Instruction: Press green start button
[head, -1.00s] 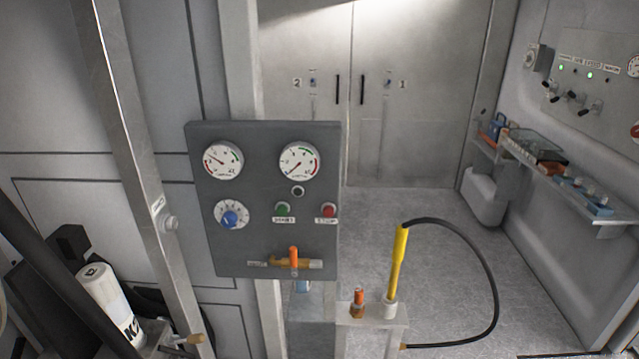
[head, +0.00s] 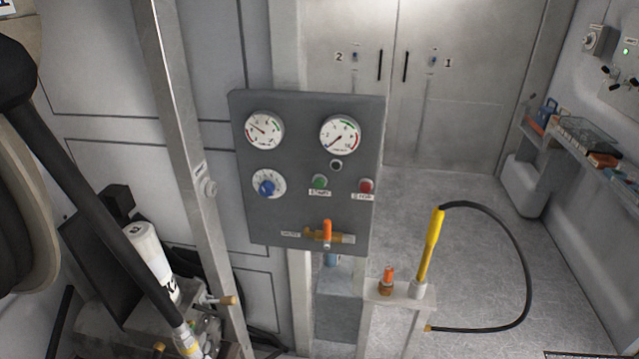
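The green start button (head: 319,181) sits on a dark grey control panel (head: 300,225) near the middle of the head view, above a small label. A red stop button (head: 366,185) is to its right. Two round gauges (head: 264,130) are in the panel's upper part, with a small dark round fitting (head: 336,165) below the right one. A blue knob (head: 267,187) is left of the green button. An orange valve handle (head: 327,231) is below it. Neither of my grippers shows in this view, and nothing covers the button.
A metal post (head: 190,150) stands left of the panel, with a hose reel (head: 30,190) at the far left. A yellow nozzle (head: 431,245) with a black hose stands lower right. A shelf (head: 600,170) runs along the right wall. The floor before the doors is clear.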

